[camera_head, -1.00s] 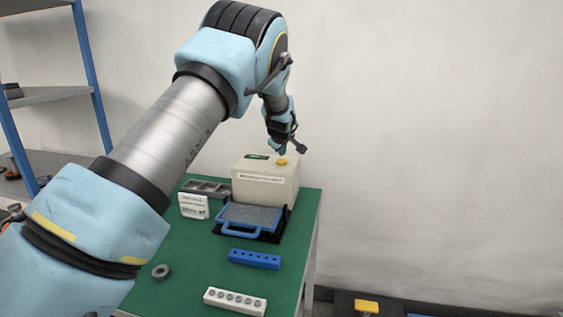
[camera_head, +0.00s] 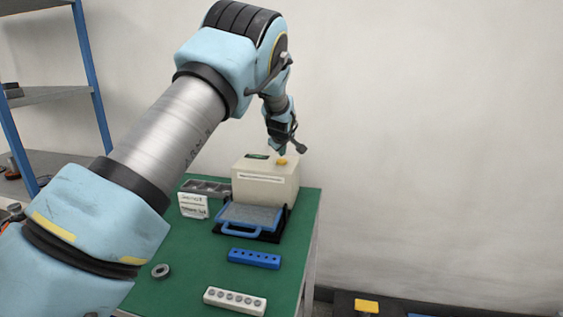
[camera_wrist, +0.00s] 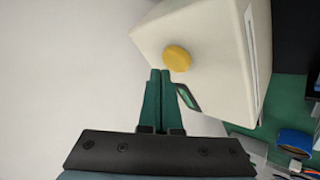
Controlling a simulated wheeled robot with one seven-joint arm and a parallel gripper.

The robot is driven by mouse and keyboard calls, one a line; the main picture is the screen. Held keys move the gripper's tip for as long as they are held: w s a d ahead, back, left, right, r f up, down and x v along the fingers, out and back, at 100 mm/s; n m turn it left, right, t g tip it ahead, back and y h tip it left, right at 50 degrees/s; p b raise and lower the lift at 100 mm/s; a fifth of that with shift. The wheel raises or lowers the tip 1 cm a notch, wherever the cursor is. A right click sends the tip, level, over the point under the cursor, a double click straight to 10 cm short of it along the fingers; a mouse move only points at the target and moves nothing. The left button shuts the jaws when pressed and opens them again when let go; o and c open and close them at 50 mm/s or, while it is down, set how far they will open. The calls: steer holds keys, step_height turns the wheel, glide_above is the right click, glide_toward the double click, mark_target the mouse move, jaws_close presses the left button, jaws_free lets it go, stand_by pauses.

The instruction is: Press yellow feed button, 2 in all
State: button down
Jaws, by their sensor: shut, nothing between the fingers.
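The yellow feed button (camera_head: 282,161) sits on top of a cream box (camera_head: 265,188) at the back of the green table. In the wrist view the round yellow button (camera_wrist: 177,58) is on the face of the cream box (camera_wrist: 215,65), just beyond my fingertips. My gripper (camera_head: 283,150) is above the button in the head view. In the wrist view my gripper (camera_wrist: 160,72) has its green fingers together with nothing between them. I cannot tell whether the fingertips touch the button. A small dark green display (camera_head: 257,157) is on the box top beside the button.
In front of the box is a blue-framed tray (camera_head: 228,228) with a handle. A white sign (camera_head: 193,205), a grey divided bin (camera_head: 208,186), a blue block (camera_head: 254,259), a white block (camera_head: 234,301) and a ring (camera_head: 160,270) are on the green table (camera_head: 190,275).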

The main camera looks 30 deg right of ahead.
mark_target(282, 161)
steer(key=shift+f+b, duration=0.3)
steer(key=shift+f, duration=0.1)
steer(key=shift+f+b, duration=0.45)
steer(key=shift+f, duration=0.05)
stand_by(0.6)
steer(key=shift+r, duration=0.15)
steer(key=shift+r+p, duration=0.3)
steer(key=shift+r, duration=0.5)
steer(key=shift+r+p, duration=1.1)
steer(key=shift+r, duration=1.45)
